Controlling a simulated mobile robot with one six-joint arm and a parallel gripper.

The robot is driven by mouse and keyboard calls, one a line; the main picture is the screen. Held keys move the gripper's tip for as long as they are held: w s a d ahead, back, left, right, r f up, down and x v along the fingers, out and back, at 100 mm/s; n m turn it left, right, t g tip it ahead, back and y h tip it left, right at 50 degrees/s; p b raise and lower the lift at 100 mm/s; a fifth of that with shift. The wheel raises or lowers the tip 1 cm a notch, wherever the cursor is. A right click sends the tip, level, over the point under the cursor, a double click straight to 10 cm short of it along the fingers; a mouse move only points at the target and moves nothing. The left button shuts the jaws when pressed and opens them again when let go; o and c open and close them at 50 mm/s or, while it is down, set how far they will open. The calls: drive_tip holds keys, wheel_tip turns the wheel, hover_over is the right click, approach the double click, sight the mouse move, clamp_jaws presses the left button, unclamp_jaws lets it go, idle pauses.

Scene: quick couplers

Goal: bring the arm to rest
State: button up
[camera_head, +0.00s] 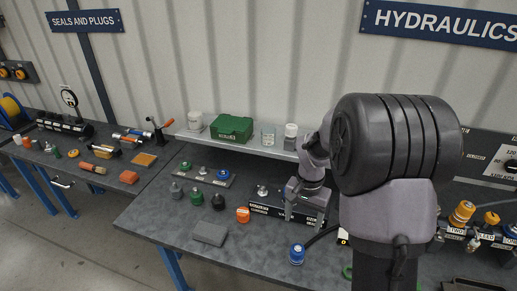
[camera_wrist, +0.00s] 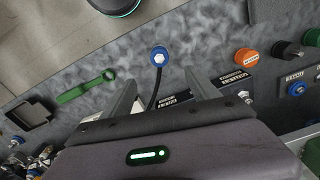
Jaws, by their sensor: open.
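My gripper (camera_head: 305,212) is above the dark grey workbench (camera_head: 160,218), in front of the labelled block. In the wrist view its two fingers (camera_wrist: 160,92) stand apart with nothing between the tips. A blue coupler (camera_head: 297,253) with a black hose sits on the bench near the front edge, apart from my gripper. It also shows in the wrist view (camera_wrist: 159,57), beyond the fingertips. My arm hides part of the bench behind it in the head view.
A shelf behind holds a green case (camera_head: 232,127) and jars. A green wrench (camera_wrist: 86,87) lies on the bench. Gauges and couplers are at right.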

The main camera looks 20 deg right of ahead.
drive_tip(key=s+a+r+n+t+b, duration=0.35)
drive_tip(key=s+a+r+b, duration=0.45)
drive_tip(key=s+a, duration=0.45)
drive_tip(key=s+a+t+y+b, duration=0.1)
drive_tip(key=s+a+t+y, duration=0.1)
drive_tip(key=s, duration=0.6)
drive_tip(key=shift+a+n+b, duration=0.3)
drive_tip(key=shift+a+n, duration=0.15)
drive_tip(key=shift+a, duration=0.25)
drive_tip(key=shift+s, duration=0.1)
